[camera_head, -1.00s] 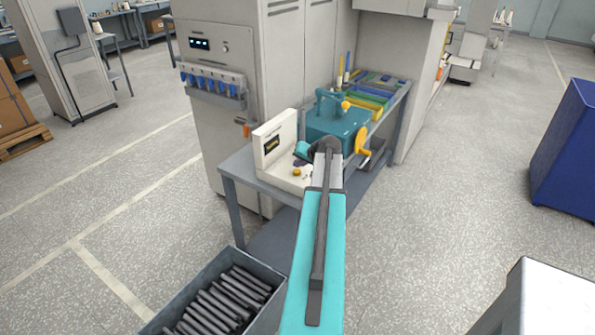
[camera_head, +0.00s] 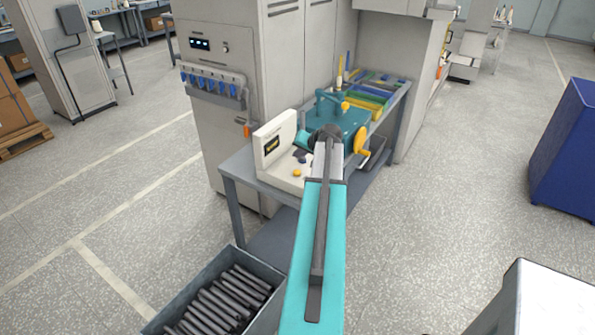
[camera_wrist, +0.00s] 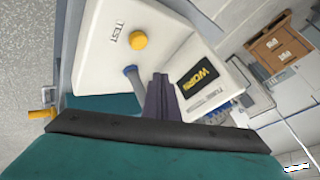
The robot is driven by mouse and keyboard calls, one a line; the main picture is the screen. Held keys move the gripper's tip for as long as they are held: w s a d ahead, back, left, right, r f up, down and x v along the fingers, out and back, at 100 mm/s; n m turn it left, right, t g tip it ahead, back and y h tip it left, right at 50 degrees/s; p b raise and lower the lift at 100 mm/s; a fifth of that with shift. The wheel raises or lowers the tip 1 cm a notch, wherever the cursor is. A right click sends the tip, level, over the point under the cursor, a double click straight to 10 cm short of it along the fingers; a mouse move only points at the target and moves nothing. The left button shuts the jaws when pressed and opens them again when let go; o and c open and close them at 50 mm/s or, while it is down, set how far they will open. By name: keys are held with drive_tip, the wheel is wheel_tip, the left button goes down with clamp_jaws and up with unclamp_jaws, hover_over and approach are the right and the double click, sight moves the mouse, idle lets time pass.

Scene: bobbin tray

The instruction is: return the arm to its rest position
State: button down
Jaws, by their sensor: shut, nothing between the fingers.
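My arm reaches forward over the bench in the head view. My gripper there is mostly hidden behind the end of the arm and too small to judge. In the wrist view my gripper (camera_wrist: 161,92) shows as two dark fingers close together, shut and empty. Beyond it is the cream tester (camera_wrist: 99,45), with a yellow button (camera_wrist: 138,40), a dark display (camera_wrist: 197,78) reading "WORN" and a blue-grey post (camera_wrist: 133,85). The tester (camera_head: 276,147) also stands on the bench in the head view. I cannot tell the gap between fingers and tester.
A teal machine (camera_head: 347,122) with a yellow crank stands beside the tester on the grey bench (camera_head: 237,166). A tall cabinet (camera_head: 226,130) rises behind. A bin (camera_head: 193,289) of dark rods is at front left.

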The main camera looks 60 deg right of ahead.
idle(0.7)
drive_tip(key=w+a+f+n+y+b, duration=0.1)
drive_tip(key=w+a+f+n+y, duration=0.1)
drive_tip(key=w+a+f, duration=0.75)
drive_tip(key=w+a+f+n+y+b, duration=0.15)
drive_tip(key=w+a+f, duration=0.45)
drive_tip(key=a, duration=0.6)
drive_tip(key=w+a+f+n+g+y, duration=0.1)
drive_tip(key=a+f, duration=0.4)
drive_tip(key=a, duration=0.3)
drive_tip(key=a+f+n+g+y, duration=0.1)
drive_tip(key=a+f+g, duration=0.1)
drive_tip(key=a+f, duration=0.45)
drive_tip(key=w+a+f+n+g+y, duration=0.1)
drive_tip(key=a+f, duration=0.2)
drive_tip(key=a, duration=0.7)
drive_tip(key=s+a+f+n+g+b, duration=0.1)
drive_tip(key=s+a+f+n+g, duration=0.15)
drive_tip(key=s+a+f, duration=0.7)
drive_tip(key=s+a+f+n+g+b, duration=0.1)
drive_tip(key=s+a+f+n+g, duration=0.15)
drive_tip(key=s+a+f, duration=0.65)
drive_tip(key=s+a+n+g, duration=0.25)
drive_tip(key=s+a, duration=0.45)
drive_tip(key=s, duration=0.4)
drive_tip(key=s+d+r+g+h, duration=0.2)
drive_tip(key=s+d, duration=0.1)
drive_tip(key=s, duration=0.3)
drive_tip(key=shift+s+g+h+b, duration=0.35)
